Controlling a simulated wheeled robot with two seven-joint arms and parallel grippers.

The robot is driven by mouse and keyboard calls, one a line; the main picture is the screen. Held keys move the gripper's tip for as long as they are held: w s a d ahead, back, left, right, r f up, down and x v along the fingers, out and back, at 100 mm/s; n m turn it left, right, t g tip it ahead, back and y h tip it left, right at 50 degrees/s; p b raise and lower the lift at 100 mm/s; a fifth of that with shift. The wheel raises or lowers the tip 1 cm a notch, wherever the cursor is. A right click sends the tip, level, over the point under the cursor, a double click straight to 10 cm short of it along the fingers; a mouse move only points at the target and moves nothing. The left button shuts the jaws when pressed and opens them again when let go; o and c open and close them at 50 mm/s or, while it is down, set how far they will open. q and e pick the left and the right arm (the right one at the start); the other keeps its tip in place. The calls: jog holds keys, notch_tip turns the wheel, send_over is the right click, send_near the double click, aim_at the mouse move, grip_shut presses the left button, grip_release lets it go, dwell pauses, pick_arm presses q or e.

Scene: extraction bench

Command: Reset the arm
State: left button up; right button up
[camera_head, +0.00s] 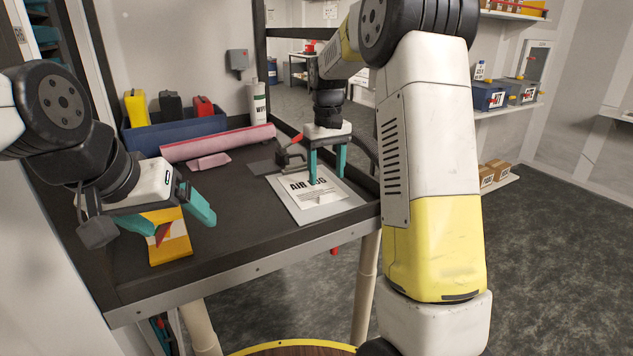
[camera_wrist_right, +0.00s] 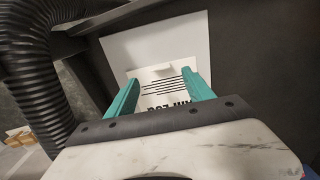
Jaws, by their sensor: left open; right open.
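My left gripper (camera_head: 180,212) has teal fingers and hangs over the left part of the dark bench, above a yellow and white item (camera_head: 172,250). Its fingers stand apart with nothing seen between them. My right gripper (camera_head: 327,168) points down over a sheet headed "AIR LOG" (camera_head: 345,206) on the right part of the bench. In the right wrist view its teal fingers (camera_wrist_right: 160,95) are spread, with the printed sheet (camera_wrist_right: 168,80) beyond them and nothing gripped. I cannot tell whether the right fingertips touch the sheet. My right arm hides part of the room behind it.
A blue bin (camera_head: 172,132) with yellow, black and red items stands at the back left of the bench (camera_head: 240,215). A pink roll (camera_head: 217,143) lies in front of it. A white bottle (camera_head: 257,102) stands behind. A black corrugated hose (camera_wrist_right: 45,60) runs beside the right gripper.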

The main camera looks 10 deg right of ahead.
jog(key=s+r+m+t+y, duration=0.1)
jog(key=s+r+t, duration=0.1)
jog(key=s+r, duration=0.45)
jog(key=s+r+t+y, duration=0.1)
jog(key=s+r, duration=0.3)
jog(key=s, duration=0.5)
jog(key=s+a+f+m+t, duration=0.1)
jog(key=s+f+t, duration=0.1)
jog(key=s, duration=1)
jog(key=shift+s+f+m+t, duration=0.25)
jog(key=shift+s+m+t, duration=0.05)
jog(key=shift+t, duration=0.3)
